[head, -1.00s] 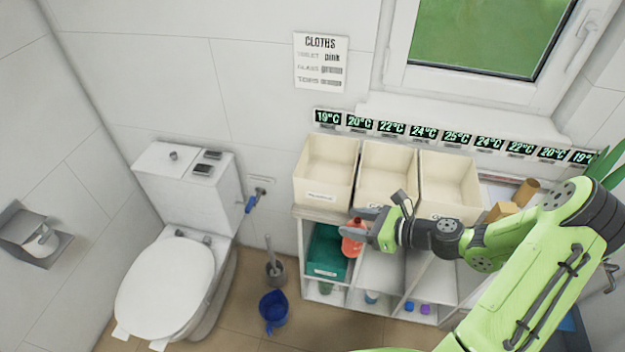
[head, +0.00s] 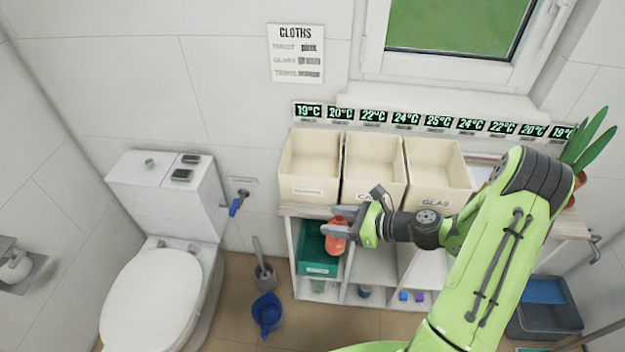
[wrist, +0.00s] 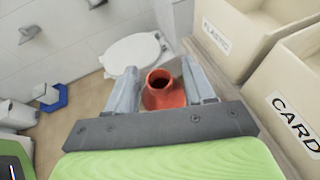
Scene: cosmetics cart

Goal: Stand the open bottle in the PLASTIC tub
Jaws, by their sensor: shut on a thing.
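The open bottle (head: 336,238) is orange-red, and my gripper (head: 340,216) is shut on it. It hangs upright in front of the cart's top edge, below the tubs' rims. In the wrist view the bottle (wrist: 163,92) shows its dark open mouth between my two fingers (wrist: 163,86). The PLASTIC tub (head: 308,190) is the leftmost of three cream tubs on the cart. Its label is blurred in the head view but reads PLASTIC in the wrist view (wrist: 218,40). My gripper is in front of and right of this tub. The tub looks empty.
The CARD tub (head: 374,165) and GLAS tub (head: 438,172) stand right of it. Temperature displays line the wall behind.

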